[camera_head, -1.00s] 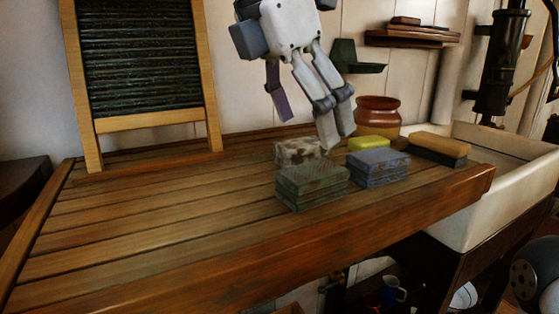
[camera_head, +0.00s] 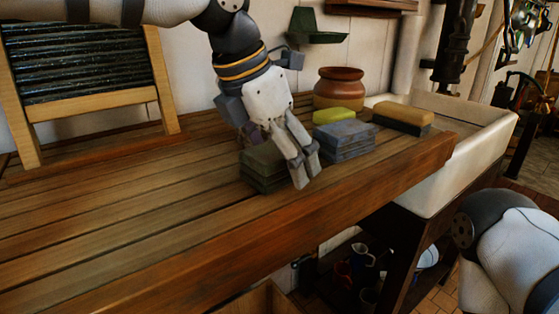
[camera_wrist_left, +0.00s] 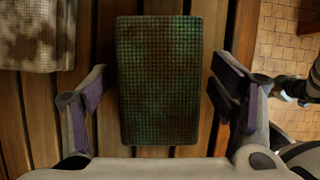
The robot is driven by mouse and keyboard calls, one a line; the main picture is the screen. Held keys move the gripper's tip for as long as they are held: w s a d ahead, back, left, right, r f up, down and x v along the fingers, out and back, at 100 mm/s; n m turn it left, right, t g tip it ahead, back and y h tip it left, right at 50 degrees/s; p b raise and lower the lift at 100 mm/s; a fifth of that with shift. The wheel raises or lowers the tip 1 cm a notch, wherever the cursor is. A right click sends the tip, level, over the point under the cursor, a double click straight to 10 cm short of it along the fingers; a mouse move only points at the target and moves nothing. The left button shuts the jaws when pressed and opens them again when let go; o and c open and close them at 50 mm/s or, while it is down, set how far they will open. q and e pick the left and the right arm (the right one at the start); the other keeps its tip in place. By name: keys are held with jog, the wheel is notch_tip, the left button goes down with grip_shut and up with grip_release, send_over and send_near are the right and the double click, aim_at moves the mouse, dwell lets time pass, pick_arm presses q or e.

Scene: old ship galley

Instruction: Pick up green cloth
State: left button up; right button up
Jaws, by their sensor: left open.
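The green cloth (camera_head: 262,178) is a folded, dark green stack on the wooden worktop, partly hidden by my left gripper in the head view. My left gripper (camera_head: 275,158) is low over it, with one finger in front of its right part. In the left wrist view the cloth (camera_wrist_left: 158,80) lies between the two spread fingers of the left gripper (camera_wrist_left: 157,98), with a gap on each side. The left gripper is open and holds nothing. My right gripper does not show.
A blue cloth stack (camera_head: 345,140) stands close to the right of the gripper. Behind it are a yellow sponge (camera_head: 334,116) and a brown pot (camera_head: 340,88). The worktop's front left is clear.

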pick_arm(q)
jog(key=shift+f, duration=0.2)
dwell(0.6)
jog(key=shift+c, duration=0.5)
jog(key=shift+a+f, duration=0.1)
jog(key=c, duration=1.2)
